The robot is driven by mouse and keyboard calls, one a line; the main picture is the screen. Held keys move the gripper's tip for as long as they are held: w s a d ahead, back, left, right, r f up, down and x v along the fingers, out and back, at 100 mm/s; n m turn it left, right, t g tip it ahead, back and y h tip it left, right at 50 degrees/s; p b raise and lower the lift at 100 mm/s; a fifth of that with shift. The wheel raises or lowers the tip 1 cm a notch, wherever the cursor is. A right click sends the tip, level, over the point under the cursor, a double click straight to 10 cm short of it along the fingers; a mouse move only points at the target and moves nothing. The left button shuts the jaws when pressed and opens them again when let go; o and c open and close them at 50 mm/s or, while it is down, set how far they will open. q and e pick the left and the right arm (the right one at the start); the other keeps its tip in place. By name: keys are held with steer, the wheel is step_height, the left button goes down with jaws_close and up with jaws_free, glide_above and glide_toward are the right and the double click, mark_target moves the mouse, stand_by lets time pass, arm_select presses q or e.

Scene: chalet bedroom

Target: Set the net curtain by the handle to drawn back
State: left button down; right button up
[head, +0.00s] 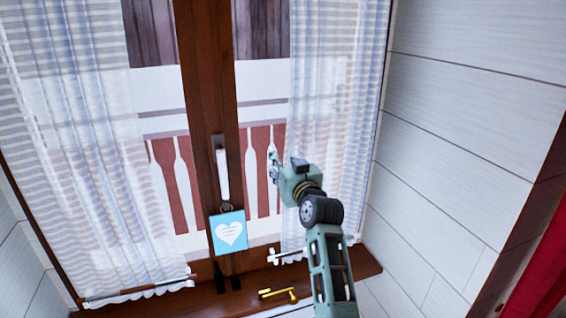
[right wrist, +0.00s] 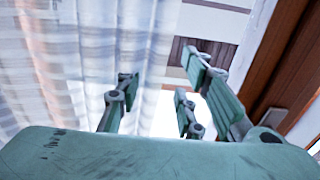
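Two sheer white striped net curtains hang at the window, a left one (head: 90,150) and a right one (head: 335,110). The handle (head: 222,170) is on the brown middle post between them, with a blue heart card (head: 229,232) hanging below it. The right curtain's inner edge is right of the handle, leaving bare glass between. My right gripper (head: 273,166) is at that inner edge. In the right wrist view its fingers (right wrist: 165,95) are apart, with the curtain (right wrist: 90,60) behind the left finger. I cannot tell whether they touch the cloth. My left gripper is out of view.
A brown sill (head: 235,295) runs below, with a yellow metal piece (head: 279,294) lying on it. A white plank wall (head: 460,130) stands close on the right. A red cloth (head: 540,270) hangs at the lower right.

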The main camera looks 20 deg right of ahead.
jaws_close()
stand_by(0.3)
steer(key=d+b, duration=0.2)
steer(key=d, duration=0.4)
steer(key=d+b, duration=0.2)
steer(key=d, duration=0.4)
steer(key=d+b, duration=0.2)
steer(key=d, duration=0.4)
steer(key=shift+w+d+f+b, duration=0.15)
steer(key=shift+w+d+b, duration=0.15)
steer(key=shift+b, duration=0.1)
steer(key=shift+d, duration=0.45)
steer(key=shift+r, duration=0.25)
